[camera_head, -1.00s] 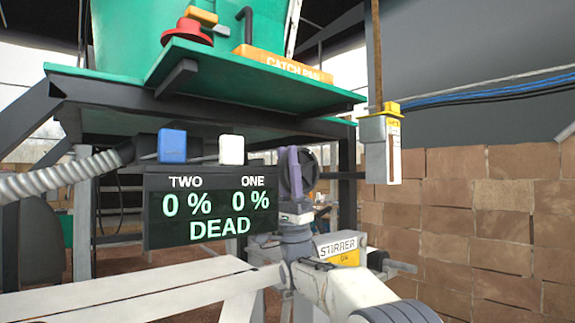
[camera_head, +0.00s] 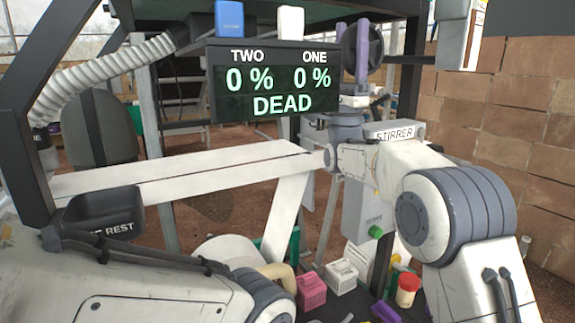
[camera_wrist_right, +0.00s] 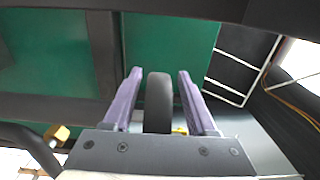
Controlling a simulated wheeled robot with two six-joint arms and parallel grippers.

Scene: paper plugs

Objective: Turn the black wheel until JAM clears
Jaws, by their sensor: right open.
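The black wheel (camera_head: 349,46) is behind the right end of the display, partly hidden by a finger of my right gripper (camera_head: 368,45). In the right wrist view the wheel (camera_wrist_right: 158,102) stands edge-on between the two purple fingers of my right gripper (camera_wrist_right: 158,88). The gripper is open, with a gap on each side of the wheel. The dark display (camera_head: 268,85) reads TWO 0 %, ONE 0 % and DEAD; JAM is not shown. My left arm comes in at the lower left, but its gripper is not in view.
A blue block (camera_head: 229,18) and a white block (camera_head: 290,22) stand above the display. A white beam (camera_head: 170,172) crosses below it. A STIRRER box (camera_head: 394,132) is near my right arm. A black REST holder (camera_head: 100,212) is at left; a brick wall (camera_head: 545,120) closes the right.

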